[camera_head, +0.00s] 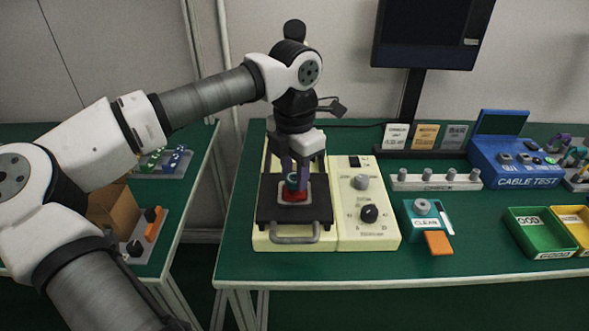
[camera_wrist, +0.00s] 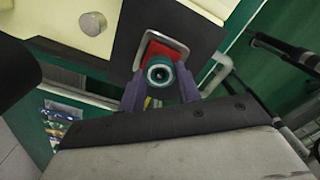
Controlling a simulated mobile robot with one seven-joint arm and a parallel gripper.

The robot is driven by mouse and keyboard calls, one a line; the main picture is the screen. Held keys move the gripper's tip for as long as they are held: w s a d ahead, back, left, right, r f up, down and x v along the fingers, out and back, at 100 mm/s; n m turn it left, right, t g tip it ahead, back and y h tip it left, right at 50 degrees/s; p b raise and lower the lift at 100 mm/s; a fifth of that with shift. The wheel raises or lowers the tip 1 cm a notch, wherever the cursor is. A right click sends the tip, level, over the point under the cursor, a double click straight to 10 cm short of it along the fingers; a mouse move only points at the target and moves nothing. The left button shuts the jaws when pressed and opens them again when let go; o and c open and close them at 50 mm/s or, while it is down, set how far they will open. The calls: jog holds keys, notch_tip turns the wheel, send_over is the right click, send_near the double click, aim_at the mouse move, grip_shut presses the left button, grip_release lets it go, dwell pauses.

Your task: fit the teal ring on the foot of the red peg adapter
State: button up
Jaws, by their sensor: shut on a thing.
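My gripper (camera_head: 297,176) points down over the black plate of the cream machine. Its purple fingers are shut on the teal ring (camera_head: 292,182). The wrist view shows the ring (camera_wrist: 153,62) between the fingertips (camera_wrist: 160,87), with a pale inner circle and a dark centre. The red peg adapter (camera_head: 295,197) sits below the ring, inside a pale metal frame on the black plate. In the wrist view part of the red adapter (camera_wrist: 161,49) shows beyond the ring. The ring and fingers hide its foot, so I cannot tell whether ring and adapter touch.
The black plate (camera_head: 266,211) has a grey handle at its front. A control panel with knobs (camera_head: 368,213) stands to the right. Farther right are a teal CLEAN box (camera_head: 424,218), a green bin (camera_head: 537,240) and a blue cable tester (camera_head: 515,160). Green table top lies bare in front.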

jog(key=shift+f, duration=0.3)
jog(key=o, duration=1.1)
jog(key=shift+r, duration=0.1)
jog(key=shift+c, duration=0.2)
notch_tip(320, 180, up, 14)
